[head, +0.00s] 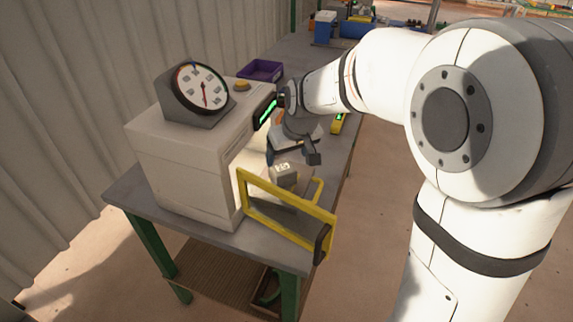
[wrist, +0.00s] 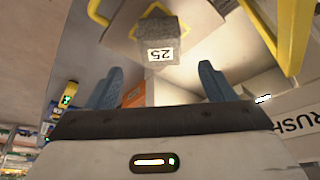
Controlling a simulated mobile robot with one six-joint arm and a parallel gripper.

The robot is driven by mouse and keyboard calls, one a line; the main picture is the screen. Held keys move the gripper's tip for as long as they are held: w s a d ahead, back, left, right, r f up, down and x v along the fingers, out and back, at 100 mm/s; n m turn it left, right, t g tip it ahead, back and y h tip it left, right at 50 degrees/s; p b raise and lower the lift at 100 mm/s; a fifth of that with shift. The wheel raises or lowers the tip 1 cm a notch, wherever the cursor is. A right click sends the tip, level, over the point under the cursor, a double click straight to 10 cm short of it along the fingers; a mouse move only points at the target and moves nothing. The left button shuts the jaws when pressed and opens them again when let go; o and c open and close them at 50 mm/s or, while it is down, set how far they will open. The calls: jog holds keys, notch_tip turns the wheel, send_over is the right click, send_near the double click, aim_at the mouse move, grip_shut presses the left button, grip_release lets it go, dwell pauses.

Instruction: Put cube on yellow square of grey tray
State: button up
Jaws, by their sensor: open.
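The grey cube (head: 285,174) has a white label and sits low at the open front of the press. In the wrist view the cube (wrist: 158,42) shows the label "25", upside down. It appears to rest on the grey tray (wrist: 197,18), with yellow lines of the square (wrist: 133,33) showing beside it; the cube hides part of the square, so I cannot tell how well it is centred. My gripper (head: 291,157) is open just above the cube. In the wrist view the fingertips (wrist: 159,70) are apart, with the cube beyond them and nothing between them.
The white press (head: 185,165) carries a dial gauge (head: 203,86) and a yellow button (head: 241,86). Its yellow-framed door (head: 290,204) stands open at the front, close to my gripper. A purple bin (head: 260,70) and blue containers (head: 325,28) are farther back on the bench.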

jog(key=v, duration=0.2)
jog(key=shift+s+r, duration=0.1)
jog(key=shift+r, duration=0.2)
